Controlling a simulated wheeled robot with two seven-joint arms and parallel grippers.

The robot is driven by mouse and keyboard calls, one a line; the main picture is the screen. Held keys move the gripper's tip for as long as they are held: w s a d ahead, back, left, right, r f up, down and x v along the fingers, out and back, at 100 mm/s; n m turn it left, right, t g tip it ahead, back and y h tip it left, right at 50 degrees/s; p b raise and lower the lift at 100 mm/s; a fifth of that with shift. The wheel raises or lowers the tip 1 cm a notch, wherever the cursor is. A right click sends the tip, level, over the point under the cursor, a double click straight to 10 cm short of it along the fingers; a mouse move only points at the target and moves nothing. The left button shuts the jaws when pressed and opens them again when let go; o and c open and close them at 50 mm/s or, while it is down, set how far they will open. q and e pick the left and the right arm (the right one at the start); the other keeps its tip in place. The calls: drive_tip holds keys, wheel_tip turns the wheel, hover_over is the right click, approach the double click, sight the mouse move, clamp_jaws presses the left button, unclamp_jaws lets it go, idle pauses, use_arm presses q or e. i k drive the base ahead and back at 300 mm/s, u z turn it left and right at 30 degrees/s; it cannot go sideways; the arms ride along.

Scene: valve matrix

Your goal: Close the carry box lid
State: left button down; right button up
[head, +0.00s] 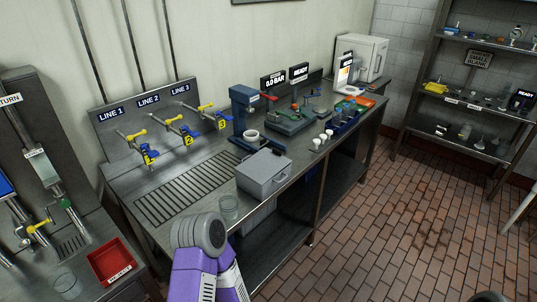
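A grey box (264,176), which looks like the carry box, stands near the front edge of the metal bench. Its flat top (265,163) looks level and seems to lie down on the body, but I cannot tell whether it is fully shut. A small handle or latch shows on its front face. One of my purple and grey arms rises at the bottom middle, in front of the bench and apart from the box. Neither gripper shows in the head view.
White cups (316,144) stand to the right. A red tray (111,262) is at lower left. The brick floor at right is clear.

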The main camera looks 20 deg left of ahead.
sight(264, 164)
drive_tip(key=u, duration=0.35)
drive_tip(key=i, duration=0.85)
drive_tip(key=u, duration=0.05)
